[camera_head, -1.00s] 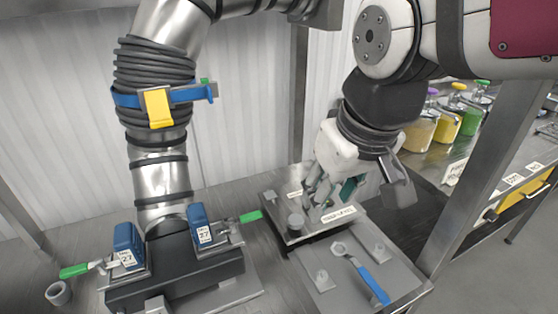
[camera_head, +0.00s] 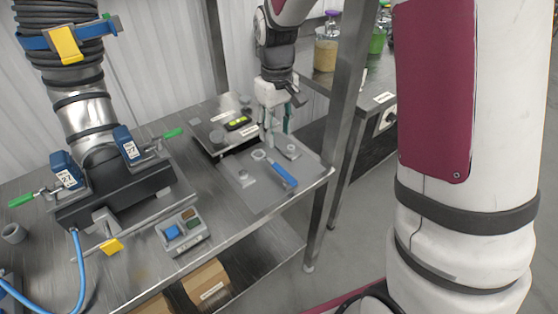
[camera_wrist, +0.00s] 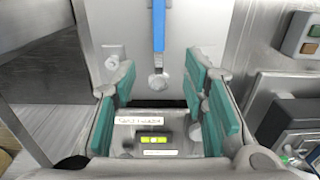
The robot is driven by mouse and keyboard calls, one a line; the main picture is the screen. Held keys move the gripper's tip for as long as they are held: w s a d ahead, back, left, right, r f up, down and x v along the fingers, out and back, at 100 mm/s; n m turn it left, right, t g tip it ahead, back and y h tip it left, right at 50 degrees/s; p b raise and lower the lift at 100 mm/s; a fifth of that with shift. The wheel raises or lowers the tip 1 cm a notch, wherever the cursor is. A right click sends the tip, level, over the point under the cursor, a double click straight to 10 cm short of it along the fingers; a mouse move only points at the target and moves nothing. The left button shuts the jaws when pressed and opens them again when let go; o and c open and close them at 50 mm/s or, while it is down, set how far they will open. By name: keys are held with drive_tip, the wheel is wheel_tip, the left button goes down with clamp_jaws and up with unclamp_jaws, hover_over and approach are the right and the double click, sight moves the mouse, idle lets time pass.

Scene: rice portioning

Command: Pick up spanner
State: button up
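The spanner has a blue handle (camera_head: 284,175) and a grey ring head (camera_head: 259,155). It lies on the grey tray (camera_head: 262,192) at the right of the bench. In the wrist view the spanner (camera_wrist: 158,30) lies upright in the picture, with its head nearest the fingers. My gripper (camera_head: 276,140) is above the back part of the tray, beside the spanner's head. In the wrist view my gripper (camera_wrist: 160,88) has its teal-padded fingers wide apart, with nothing gripped between them. No finger visibly touches the spanner.
A spirit level (camera_head: 238,122) lies on the dark plate behind the tray. Small pegs stand beside the spanner. A clamped pipe (camera_head: 84,110) rises at the left, and a button box (camera_head: 182,231) sits near the front edge. A steel post (camera_head: 346,100) stands right of the bench.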

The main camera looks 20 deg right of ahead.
sight(278, 167)
wheel_tip(278, 167, down, 14)
drive_tip(key=shift+d+r+p, duration=0.1)
drive_tip(key=shift+r+p, duration=0.1)
drive_tip(key=shift+p, duration=0.15)
drive_tip(key=shift+c, duration=0.6)
clamp_jaws()
